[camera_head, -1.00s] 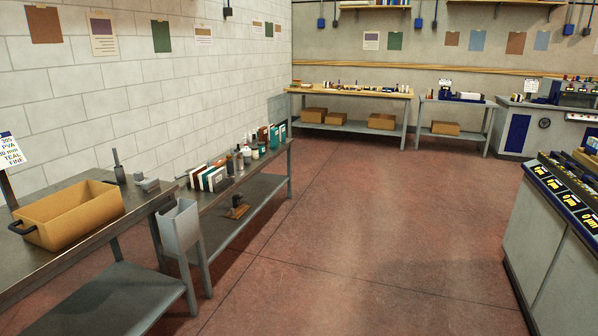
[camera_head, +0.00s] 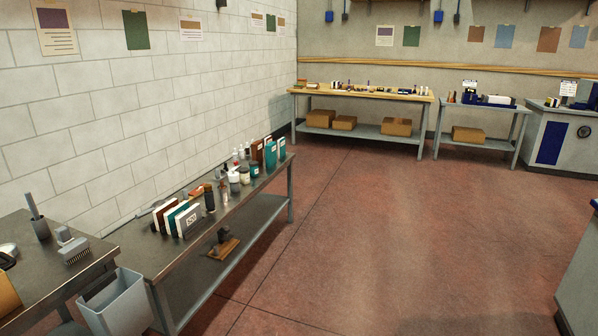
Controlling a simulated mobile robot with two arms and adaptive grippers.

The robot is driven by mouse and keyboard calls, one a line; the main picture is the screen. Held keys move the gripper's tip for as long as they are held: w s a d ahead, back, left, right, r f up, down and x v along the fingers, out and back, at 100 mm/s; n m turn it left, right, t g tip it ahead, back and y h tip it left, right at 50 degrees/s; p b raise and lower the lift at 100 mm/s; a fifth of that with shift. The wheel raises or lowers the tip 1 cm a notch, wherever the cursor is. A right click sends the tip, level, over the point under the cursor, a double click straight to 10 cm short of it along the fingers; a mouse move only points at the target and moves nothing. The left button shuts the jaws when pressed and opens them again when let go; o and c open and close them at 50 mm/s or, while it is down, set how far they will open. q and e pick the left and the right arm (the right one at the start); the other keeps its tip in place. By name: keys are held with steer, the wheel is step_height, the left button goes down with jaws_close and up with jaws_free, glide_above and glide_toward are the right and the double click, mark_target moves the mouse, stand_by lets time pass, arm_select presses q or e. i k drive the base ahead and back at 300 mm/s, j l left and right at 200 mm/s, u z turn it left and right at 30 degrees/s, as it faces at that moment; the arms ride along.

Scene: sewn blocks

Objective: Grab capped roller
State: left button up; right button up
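Neither of my grippers shows in the head view. I cannot pick out a capped roller for certain at this distance. The metal bench (camera_head: 152,268) along the left wall holds a row of upright books (camera_head: 176,218), several small bottles and jars (camera_head: 240,176), and more teal and brown books (camera_head: 270,152) at its far end. A small orange-brown item (camera_head: 199,190) lies behind the upright books, partly hidden. A dark tool on a wooden base (camera_head: 224,246) sits on the bench's lower shelf.
A nearer bench (camera_head: 60,290) at lower left holds a brush in a cup (camera_head: 40,226) and a grey brush block (camera_head: 75,250). A long wooden-topped table (camera_head: 350,92) stands at the back. The reddish floor (camera_head: 400,230) is clear; a cabinet (camera_head: 580,285) edges the right.

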mark_target(209, 204)
steer(key=i+l, duration=0.1)
steer(key=i, duration=1.85)
steer(key=j+u, duration=0.05)
steer(key=j, duration=0.05)
